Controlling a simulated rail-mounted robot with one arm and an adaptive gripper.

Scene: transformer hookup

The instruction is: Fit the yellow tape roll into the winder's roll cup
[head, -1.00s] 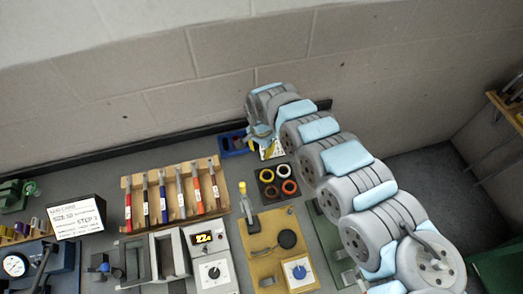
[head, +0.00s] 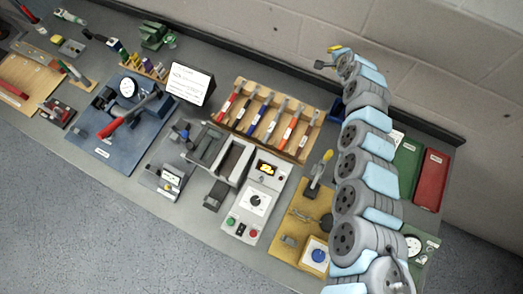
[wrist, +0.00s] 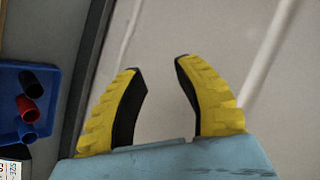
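My gripper (head: 326,57) is raised at the back of the bench, in front of the wall. In the wrist view my gripper (wrist: 160,75) has its two yellow, black-padded fingers apart, with only pale wall between them. The yellow tape roll is not visible in either current view; my arm covers the part of the bench where the roll holder stood in the earlier head frame. I cannot tell for sure which bench device is the winder, and no roll cup can be made out.
A blue bin (wrist: 46,72) with black, red and blue sleeves lies at the wrist view's left. Green (head: 404,163) and red (head: 430,181) trays lie right.

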